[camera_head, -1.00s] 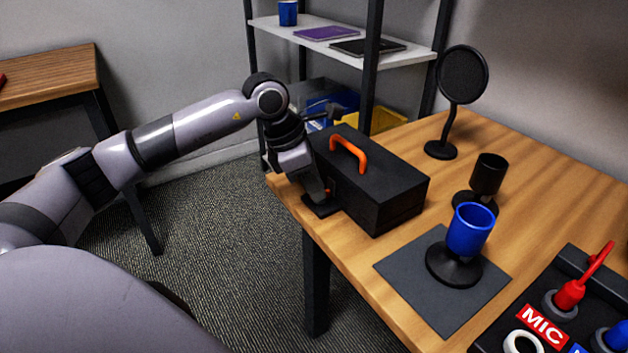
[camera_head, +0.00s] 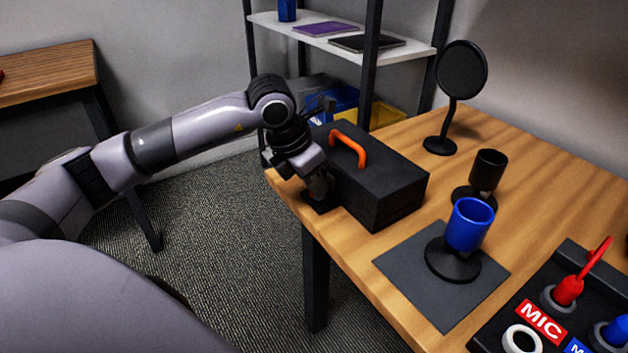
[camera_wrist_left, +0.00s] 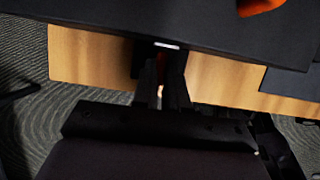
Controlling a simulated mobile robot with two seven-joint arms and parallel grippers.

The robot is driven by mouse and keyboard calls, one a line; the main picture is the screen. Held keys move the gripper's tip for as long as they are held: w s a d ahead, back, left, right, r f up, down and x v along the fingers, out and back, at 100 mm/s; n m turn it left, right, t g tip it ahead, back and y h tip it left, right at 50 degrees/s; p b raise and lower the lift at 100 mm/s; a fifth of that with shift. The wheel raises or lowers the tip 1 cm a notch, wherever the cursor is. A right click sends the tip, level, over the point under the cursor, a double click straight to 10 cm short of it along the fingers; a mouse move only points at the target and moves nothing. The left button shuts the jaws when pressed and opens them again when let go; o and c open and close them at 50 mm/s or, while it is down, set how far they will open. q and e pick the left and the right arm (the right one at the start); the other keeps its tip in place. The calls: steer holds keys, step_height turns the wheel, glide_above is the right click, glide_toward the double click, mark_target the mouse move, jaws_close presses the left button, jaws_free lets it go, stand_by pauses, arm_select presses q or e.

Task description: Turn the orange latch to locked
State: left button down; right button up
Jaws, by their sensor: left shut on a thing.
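The black toolbox (camera_head: 395,180) with an orange handle (camera_head: 348,148) stands on the wooden table near its left end. My left gripper (camera_head: 319,190) is at the left front face of the box, low down, shut on the orange latch. The latch is hidden behind my fingers and wrist, so its angle cannot be read. In the left wrist view my two fingers (camera_wrist_left: 165,88) are close together against the side of the dark box (camera_wrist_left: 100,15). My right gripper is not in view.
A blue cup (camera_head: 470,222) stands on a black base on a grey mat (camera_head: 430,295). A black cup (camera_head: 488,170) and a round black stand (camera_head: 440,147) are behind. A dark panel with plugs (camera_head: 490,335) is at lower right. Shelves (camera_head: 340,42) rise behind the box.

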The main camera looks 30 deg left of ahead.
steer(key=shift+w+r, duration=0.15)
arm_select(q)
steer(key=c, duration=1.4)
jaws_free()
steer(key=shift+c, duration=0.2)
steer(key=p+v, duration=0.1)
steer(key=v, duration=0.6)
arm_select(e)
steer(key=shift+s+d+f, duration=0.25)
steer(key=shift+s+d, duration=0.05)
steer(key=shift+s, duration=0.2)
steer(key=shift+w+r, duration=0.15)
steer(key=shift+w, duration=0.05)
arm_select(q)
steer(key=shift+s, duration=0.1)
